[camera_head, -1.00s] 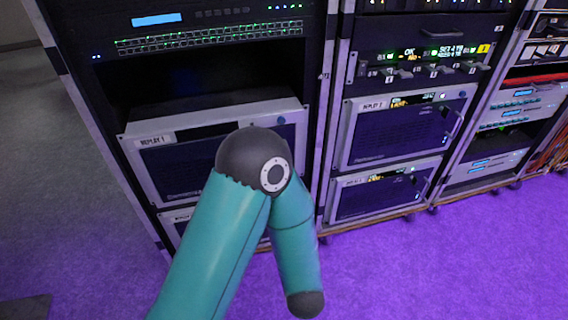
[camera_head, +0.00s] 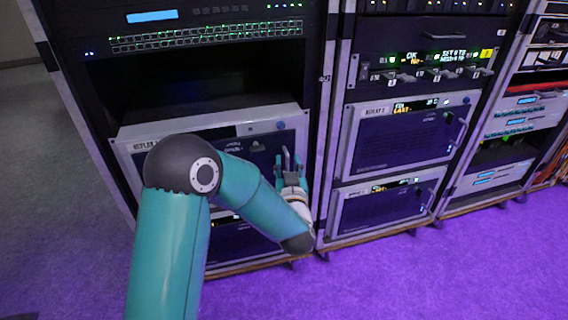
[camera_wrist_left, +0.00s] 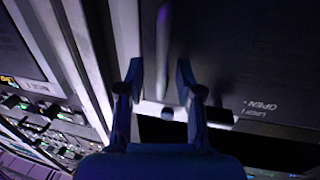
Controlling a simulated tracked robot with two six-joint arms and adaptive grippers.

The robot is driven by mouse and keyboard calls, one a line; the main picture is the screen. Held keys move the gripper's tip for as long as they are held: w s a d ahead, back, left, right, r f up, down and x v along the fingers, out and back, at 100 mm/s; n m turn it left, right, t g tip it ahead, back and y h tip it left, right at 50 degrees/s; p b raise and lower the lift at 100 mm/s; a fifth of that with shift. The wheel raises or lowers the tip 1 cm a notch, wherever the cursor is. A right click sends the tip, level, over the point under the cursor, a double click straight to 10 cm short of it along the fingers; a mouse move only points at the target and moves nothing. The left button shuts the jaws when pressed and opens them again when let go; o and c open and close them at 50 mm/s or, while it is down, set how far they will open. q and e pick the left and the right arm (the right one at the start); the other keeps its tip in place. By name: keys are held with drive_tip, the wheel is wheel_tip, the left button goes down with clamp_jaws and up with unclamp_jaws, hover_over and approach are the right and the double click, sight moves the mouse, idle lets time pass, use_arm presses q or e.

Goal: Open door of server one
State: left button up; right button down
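White LOCK and OPEN lettering (camera_wrist_left: 262,108) shows on the dark panel. My right gripper is not in view.
The middle rack holds a similar unit, REPLAY 2 (camera_head: 410,135), close to the right of my gripper. A rack post (camera_head: 326,120) stands between them. An empty dark bay (camera_head: 200,85) lies above server one. Purple carpet (camera_head: 420,270) in front is clear.

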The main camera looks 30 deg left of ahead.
use_arm(q)
drive_tip(key=shift+w+a, duration=0.15)
drive_tip(key=shift+a, duration=0.05)
clamp_jaws()
